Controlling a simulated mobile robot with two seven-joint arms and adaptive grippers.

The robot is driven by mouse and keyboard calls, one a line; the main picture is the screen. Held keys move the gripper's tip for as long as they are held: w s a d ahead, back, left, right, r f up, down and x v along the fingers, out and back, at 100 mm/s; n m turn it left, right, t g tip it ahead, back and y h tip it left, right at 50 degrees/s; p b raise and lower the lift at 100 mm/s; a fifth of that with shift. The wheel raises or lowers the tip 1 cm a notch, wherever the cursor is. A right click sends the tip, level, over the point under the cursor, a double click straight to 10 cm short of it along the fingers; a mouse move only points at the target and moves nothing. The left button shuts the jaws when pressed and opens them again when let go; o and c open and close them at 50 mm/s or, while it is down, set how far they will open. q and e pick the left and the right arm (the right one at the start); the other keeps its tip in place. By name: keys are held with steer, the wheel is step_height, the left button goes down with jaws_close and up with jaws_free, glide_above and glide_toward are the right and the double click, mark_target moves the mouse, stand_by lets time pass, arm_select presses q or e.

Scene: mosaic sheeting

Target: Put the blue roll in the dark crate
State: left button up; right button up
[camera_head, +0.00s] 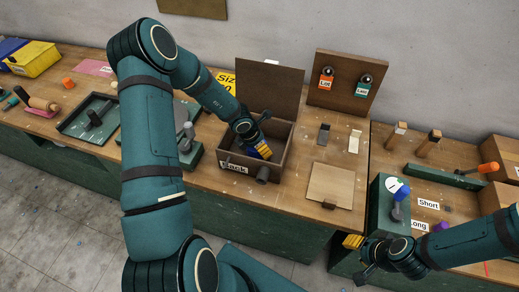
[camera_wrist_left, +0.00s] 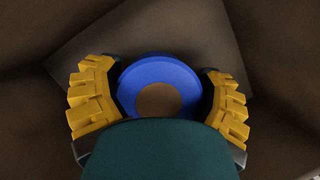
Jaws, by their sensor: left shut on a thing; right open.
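The dark crate (camera_head: 285,158) is an open brown box with a raised lid and a label reading "Back", in the middle of the bench. My left gripper (camera_head: 256,147) reaches down into its opening. The blue roll (camera_wrist_left: 160,70), a blue ring with a brown centre, sits between its yellow fingers in the left wrist view. The fingers are shut on it, with brown surfaces around and below. I cannot tell whether the roll touches the crate floor. My right gripper (camera_head: 354,242) is open and empty, in front of the bench at the right.
The crate's raised lid (camera_head: 270,85) stands behind the opening. A wooden board with two tagged knobs (camera_head: 337,80) stands behind to the right. A flat wooden panel (camera_head: 330,184) lies right of the crate. A green tray (camera_head: 73,124) lies at the left.

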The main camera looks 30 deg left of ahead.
arm_select(q)
steer(key=shift+f, duration=0.5)
steer(key=shift+r, duration=0.1)
steer(key=o, duration=1.2)
steer(key=shift+c, duration=0.2)
steer(key=p+v, duration=0.4)
steer(key=v, duration=0.7)
steer(key=shift+s+r+p, duration=0.2)
steer(key=shift+r+p, duration=0.1)
steer(key=shift+r, duration=0.15)
